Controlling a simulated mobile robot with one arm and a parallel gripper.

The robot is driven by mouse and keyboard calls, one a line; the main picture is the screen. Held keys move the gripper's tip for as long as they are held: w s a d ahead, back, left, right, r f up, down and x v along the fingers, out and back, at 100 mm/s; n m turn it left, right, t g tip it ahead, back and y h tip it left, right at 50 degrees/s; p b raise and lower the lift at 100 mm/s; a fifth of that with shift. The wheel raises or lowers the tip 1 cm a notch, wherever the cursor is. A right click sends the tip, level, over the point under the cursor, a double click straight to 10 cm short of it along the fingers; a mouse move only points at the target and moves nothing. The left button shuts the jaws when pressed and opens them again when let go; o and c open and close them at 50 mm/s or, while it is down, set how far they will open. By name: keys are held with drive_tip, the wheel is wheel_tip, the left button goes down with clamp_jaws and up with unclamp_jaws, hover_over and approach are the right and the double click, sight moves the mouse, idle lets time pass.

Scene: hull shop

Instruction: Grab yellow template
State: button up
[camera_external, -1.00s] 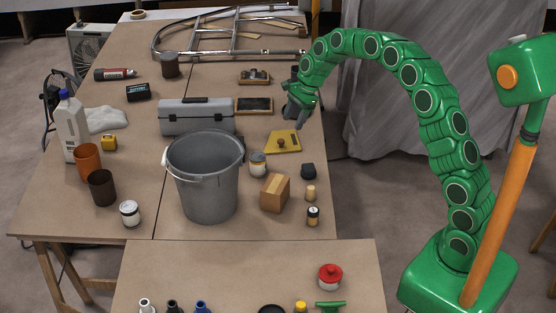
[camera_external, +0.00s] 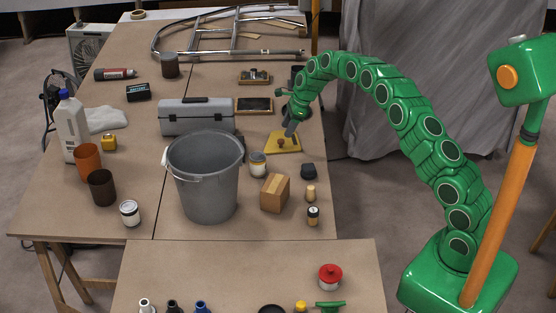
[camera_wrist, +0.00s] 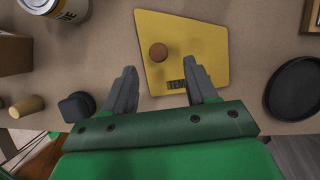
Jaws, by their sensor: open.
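The yellow template (camera_external: 283,143) is a flat plate with a round brown knob, lying on the workbench near its right edge. In the wrist view the yellow template (camera_wrist: 205,50) lies just beyond the fingertips, with its knob a little ahead of and between them. Dark lettering on it is partly hidden by a finger. My gripper (camera_external: 290,129) is above the template in the external view, pointing down. In the wrist view my gripper (camera_wrist: 160,75) is open, with nothing between its two grey fingers.
A labelled can (camera_external: 257,164) stands left of the template's near side. A dark block (camera_external: 308,171) and a wooden box (camera_external: 275,192) lie nearer. A grey bucket (camera_external: 207,180) and grey toolbox (camera_external: 197,117) stand left. A dark round dish (camera_wrist: 297,88) lies beside the template.

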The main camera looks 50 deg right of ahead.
sight(282, 140)
drive_tip(key=shift+x, duration=3.1)
drive_tip(key=shift+s, duration=0.2)
drive_tip(key=shift+c, duration=0.5)
clamp_jaws()
